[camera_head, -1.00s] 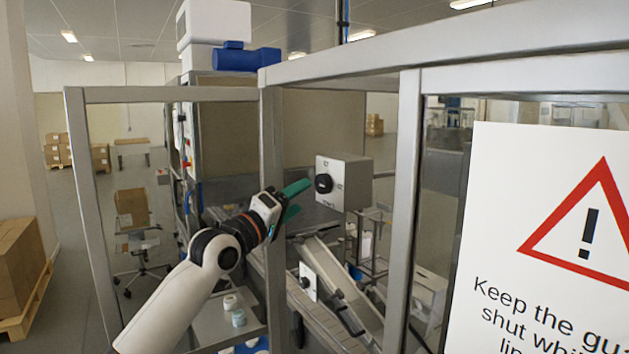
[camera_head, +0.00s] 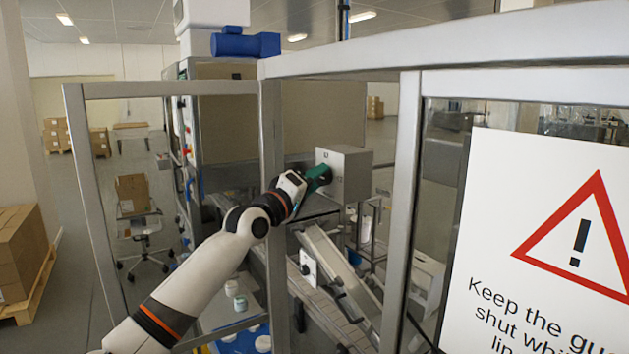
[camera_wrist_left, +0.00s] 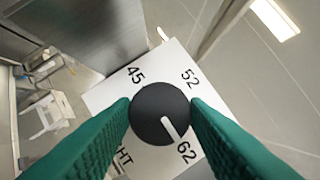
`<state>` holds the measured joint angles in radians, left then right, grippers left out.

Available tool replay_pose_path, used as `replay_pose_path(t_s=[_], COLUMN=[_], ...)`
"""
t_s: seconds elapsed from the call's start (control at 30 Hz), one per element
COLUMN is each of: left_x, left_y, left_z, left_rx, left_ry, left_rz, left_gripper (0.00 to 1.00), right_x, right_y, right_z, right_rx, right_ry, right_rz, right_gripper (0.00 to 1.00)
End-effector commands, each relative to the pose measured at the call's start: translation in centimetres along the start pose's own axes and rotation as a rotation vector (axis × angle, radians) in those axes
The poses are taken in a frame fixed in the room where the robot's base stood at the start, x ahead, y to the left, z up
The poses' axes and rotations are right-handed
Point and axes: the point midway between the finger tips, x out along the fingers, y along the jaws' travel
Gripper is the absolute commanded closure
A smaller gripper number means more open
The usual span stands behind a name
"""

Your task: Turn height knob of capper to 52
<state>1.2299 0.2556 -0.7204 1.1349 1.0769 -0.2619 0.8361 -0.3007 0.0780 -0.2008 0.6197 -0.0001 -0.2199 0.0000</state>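The capper's grey box (camera_head: 352,172) sits behind the guard frame, with the height knob on its white face. In the left wrist view the round black height knob (camera_wrist_left: 159,112) has a white pointer aimed at 62. The mark 45 is at its upper left and 52 at its upper right. My left gripper (camera_head: 320,178) reaches the box face, its green fingers hiding the knob in the head view. In the left wrist view the left gripper's fingers (camera_wrist_left: 160,108) lie against both sides of the knob. My right gripper is not in view.
Grey guard posts (camera_head: 272,150) stand close to my left arm. A sloped conveyor (camera_head: 335,260) and a second panel with a small black knob (camera_head: 308,267) lie below the box. A warning sign (camera_head: 560,240) hangs on the guard at right.

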Motion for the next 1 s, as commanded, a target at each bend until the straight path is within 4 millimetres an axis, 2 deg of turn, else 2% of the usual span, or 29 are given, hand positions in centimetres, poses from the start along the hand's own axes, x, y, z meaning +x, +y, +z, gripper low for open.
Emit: replay_pose_path(t_s=[0.07, 0.27, 0.63, 1.0], left_x=[0.0, 0.0, 0.1, 0.1], left_y=[0.0, -0.1, -0.5, -0.3], left_z=[0.0, 0.0, 0.1, -0.1], left_rx=[0.0, -0.017, -0.205, -0.446], left_ry=[0.0, 0.001, 0.003, 0.002], left_rz=[0.001, 0.007, 0.083, 0.184], left_gripper=[0.82, 0.82, 0.82, 0.82], right_x=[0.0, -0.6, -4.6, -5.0], right_y=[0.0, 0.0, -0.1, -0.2], right_z=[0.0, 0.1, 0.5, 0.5], right_rx=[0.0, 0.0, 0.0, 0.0], right_ry=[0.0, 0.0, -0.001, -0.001], right_rz=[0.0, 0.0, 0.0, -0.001], right_gripper=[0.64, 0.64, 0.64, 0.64])
